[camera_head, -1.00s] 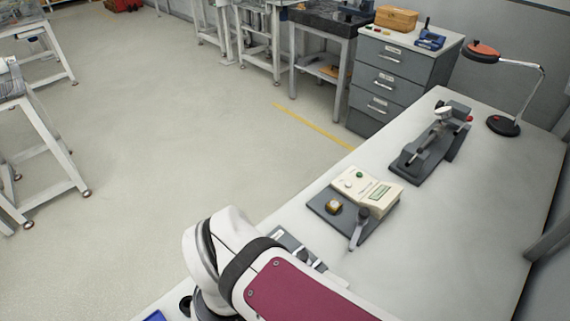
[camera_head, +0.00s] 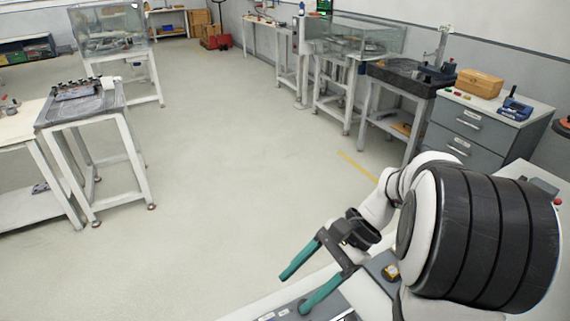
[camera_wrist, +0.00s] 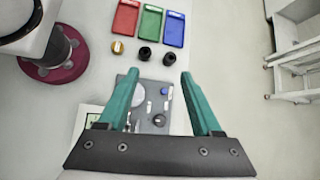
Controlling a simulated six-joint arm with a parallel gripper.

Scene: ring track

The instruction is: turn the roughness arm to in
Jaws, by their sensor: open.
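My gripper (camera_head: 294,292) is open and empty, its two teal fingers spread apart above the bench's near edge. In the wrist view my gripper (camera_wrist: 160,75) has a grey plate (camera_wrist: 150,106) beyond and between its fingers, bearing a pale disc, a blue knob and dark parts. I cannot tell whether one of these is the roughness arm. Part of a cream panel (camera_wrist: 91,118) shows beside the left finger. In the head view my arm hides most of the instrument; a brass-coloured knob (camera_head: 390,271) shows beside it. The roughness arm is not clearly visible.
Red (camera_wrist: 126,17), green (camera_wrist: 150,23) and blue (camera_wrist: 173,28) trays lie on the bench beyond the fingers. Open floor (camera_head: 230,190) lies left of the bench.

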